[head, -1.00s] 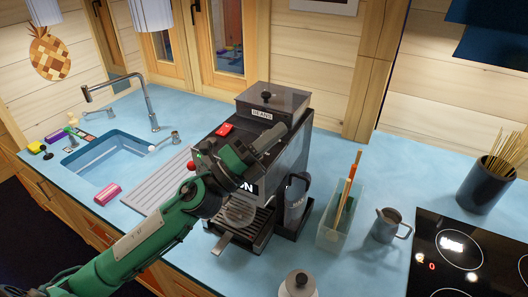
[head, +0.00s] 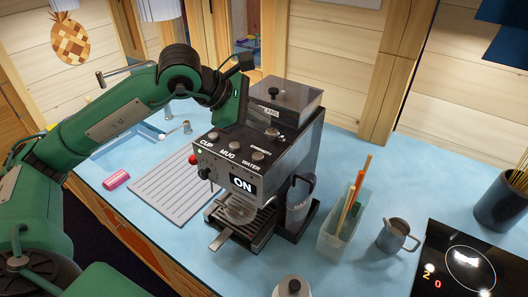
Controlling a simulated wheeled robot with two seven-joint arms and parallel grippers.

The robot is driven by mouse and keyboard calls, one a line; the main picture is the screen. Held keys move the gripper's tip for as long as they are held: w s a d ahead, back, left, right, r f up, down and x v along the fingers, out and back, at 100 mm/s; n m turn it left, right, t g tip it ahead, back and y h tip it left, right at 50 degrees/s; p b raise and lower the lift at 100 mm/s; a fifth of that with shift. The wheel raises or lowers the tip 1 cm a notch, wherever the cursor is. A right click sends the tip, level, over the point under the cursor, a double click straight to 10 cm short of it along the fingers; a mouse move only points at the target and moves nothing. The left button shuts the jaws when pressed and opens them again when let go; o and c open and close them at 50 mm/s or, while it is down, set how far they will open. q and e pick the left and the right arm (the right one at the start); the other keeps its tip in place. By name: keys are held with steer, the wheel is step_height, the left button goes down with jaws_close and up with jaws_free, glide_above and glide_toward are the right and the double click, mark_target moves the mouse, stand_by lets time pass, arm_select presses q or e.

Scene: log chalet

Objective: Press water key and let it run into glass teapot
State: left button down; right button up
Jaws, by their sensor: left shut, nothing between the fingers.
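The dark coffee machine (head: 300,125) stands on the blue counter with its front panel in clear view. The panel shows the CUP key, the MUG key (head: 232,145) and the WATER key (head: 256,154), and a display (head: 242,185) reads ON. A round clear glass vessel (head: 238,212), apparently the glass teapot, sits under the spout on the drip tray, partly hidden by the panel. No water stream can be made out. My left gripper (head: 236,118) is shut and empty at the machine's top left, behind the keys, fingertips hard to make out. My right gripper is out of view.
A dark jug (head: 299,200) stands right of the drip tray. Farther right are a clear container with sticks (head: 345,215), a grey pitcher (head: 394,236) and the hob (head: 470,265). A lidded pot (head: 291,287) is at the bottom edge. The ribbed drainboard (head: 175,188) is clear.

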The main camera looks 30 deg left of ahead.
mark_target(253, 156)
arm_select(q)
steer(key=shift+w+a+r+y, duration=0.15)
steer(key=shift+a+y, duration=0.15)
steer(key=shift+a, duration=0.25)
steer(key=shift+w+a+r+y, duration=0.15)
steer(key=shift+a+y, duration=0.15)
steer(key=shift+a, duration=0.25)
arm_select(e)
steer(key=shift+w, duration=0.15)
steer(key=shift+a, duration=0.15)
